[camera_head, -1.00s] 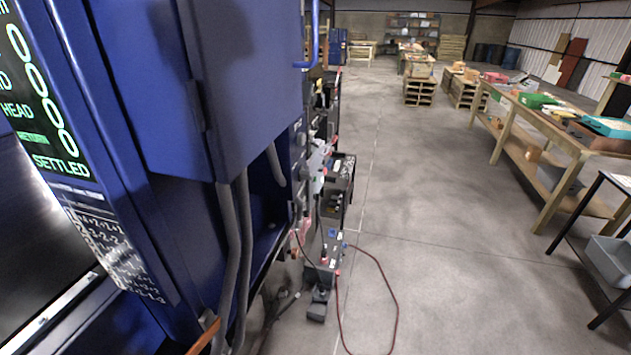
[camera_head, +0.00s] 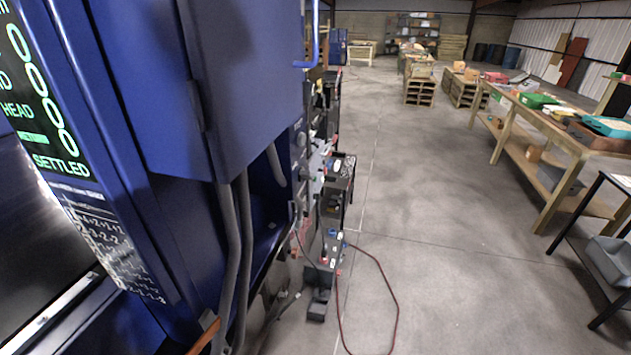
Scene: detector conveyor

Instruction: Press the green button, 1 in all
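No green button can be made out in the head view. A blue machine cabinet (camera_head: 240,90) fills the left side. At its left edge a dark display (camera_head: 40,100) shows green and white figures and the word "SETTLED". A panel with white printed marks (camera_head: 105,245) sits below the display. Neither of my grippers shows in the head view.
Grey cables (camera_head: 230,260) run down the cabinet. Dark equipment (camera_head: 335,180) stands along its right side, and a red cable (camera_head: 395,300) loops on the floor. A wooden workbench (camera_head: 560,140) stands at the right. The concrete floor (camera_head: 440,230) between is clear.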

